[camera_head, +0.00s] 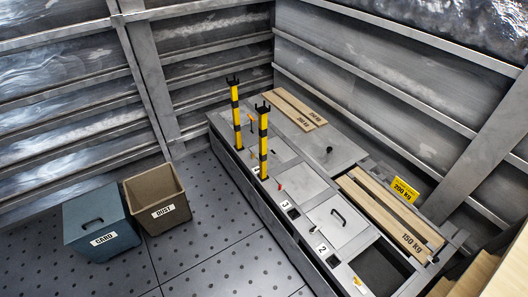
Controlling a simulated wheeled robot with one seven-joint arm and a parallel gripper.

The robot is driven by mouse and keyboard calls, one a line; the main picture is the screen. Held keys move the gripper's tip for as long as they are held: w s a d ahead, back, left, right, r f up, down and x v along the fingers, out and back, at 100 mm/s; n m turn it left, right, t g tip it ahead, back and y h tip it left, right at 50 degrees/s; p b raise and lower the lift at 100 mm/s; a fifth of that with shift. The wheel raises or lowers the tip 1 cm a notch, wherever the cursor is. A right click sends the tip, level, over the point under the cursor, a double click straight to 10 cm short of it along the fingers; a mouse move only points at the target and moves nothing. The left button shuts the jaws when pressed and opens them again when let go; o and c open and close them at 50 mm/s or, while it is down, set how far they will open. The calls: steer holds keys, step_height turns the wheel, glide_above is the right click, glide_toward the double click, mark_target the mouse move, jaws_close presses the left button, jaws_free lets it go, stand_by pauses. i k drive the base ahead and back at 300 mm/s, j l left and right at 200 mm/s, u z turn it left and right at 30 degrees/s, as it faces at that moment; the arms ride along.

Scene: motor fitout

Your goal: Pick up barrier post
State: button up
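Two barrier posts with yellow and black bands and dark forked tops stand upright on the long grey unit. The farther barrier post (236,117) is near the unit's back left end. The nearer barrier post (263,147) stands a little to its right and closer to me. Their lower ends meet the unit's top near its left edge; how they are fixed there is too small to tell. My gripper is not in view.
The grey unit (338,222) has lids, a dark opening at right and wooden boards (392,215). A yellow sign (404,190) reads 200 kg. A blue CARD box (88,212) and brown DUST bin (153,190) stand left. The floor (215,235) between bins and unit is clear.

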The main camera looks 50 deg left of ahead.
mark_target(262, 111)
steer(key=j+u, duration=0.1)
steer(key=u, duration=1.75)
steer(key=i+j+z, duration=0.15)
steer(key=i+j, duration=0.65)
steer(key=i+j+z, duration=0.15)
steer(key=i+j, duration=0.6)
steer(key=j, duration=0.15)
